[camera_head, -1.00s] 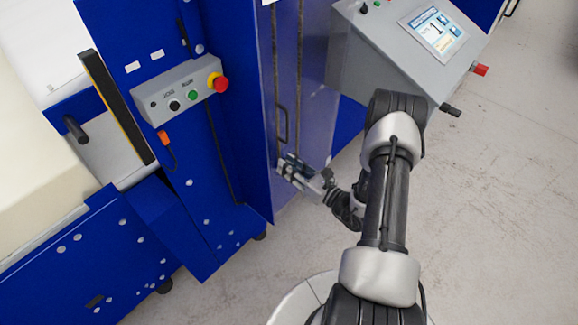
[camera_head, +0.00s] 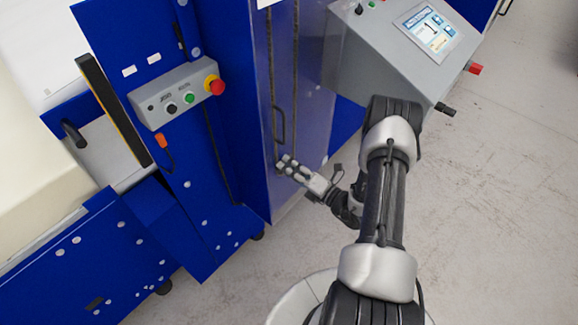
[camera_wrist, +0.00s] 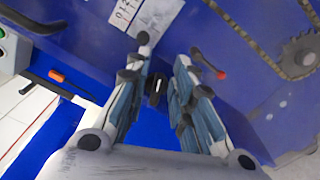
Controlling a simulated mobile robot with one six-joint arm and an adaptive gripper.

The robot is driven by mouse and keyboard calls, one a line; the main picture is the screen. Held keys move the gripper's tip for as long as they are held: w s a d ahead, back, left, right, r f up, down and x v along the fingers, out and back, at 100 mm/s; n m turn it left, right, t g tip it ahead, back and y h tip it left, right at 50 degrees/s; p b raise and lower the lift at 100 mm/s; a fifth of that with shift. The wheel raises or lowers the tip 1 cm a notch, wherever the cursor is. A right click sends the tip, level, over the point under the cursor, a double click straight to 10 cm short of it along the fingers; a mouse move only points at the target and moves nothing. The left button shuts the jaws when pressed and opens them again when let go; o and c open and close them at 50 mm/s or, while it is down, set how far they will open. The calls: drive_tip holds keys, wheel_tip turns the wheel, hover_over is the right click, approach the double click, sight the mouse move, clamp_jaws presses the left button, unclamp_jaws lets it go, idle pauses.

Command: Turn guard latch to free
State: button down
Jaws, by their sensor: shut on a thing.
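My gripper (camera_head: 285,165) is at the lower part of the clear guard door (camera_head: 312,112), below its dark handle (camera_head: 280,125). In the wrist view, my gripper's two fingers (camera_wrist: 168,55) stand on either side of a small dark knob with a pale mark (camera_wrist: 156,88), which looks like the guard latch. The fingers are shut on it. They hide part of the knob, and its exact angle is hard to read. In the head view the latch is hidden by the fingers.
A blue machine frame carries a grey button box (camera_head: 178,95) with a red emergency stop (camera_head: 215,86). A grey console with a screen (camera_head: 430,28) stands to the right. In the wrist view, a short red-tipped lever (camera_wrist: 208,62) is close to the right finger. The floor at right is clear.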

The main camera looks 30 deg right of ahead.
drive_tip(key=shift+f+m, duration=0.2)
drive_tip(key=shift+m, duration=0.9)
drive_tip(key=shift+f+m, duration=0.2)
drive_tip(key=shift+m, duration=0.9)
drive_tip(key=c, duration=1.7)
unclamp_jaws()
drive_tip(key=v, duration=1.2)
drive_tip(key=shift+r, duration=0.15)
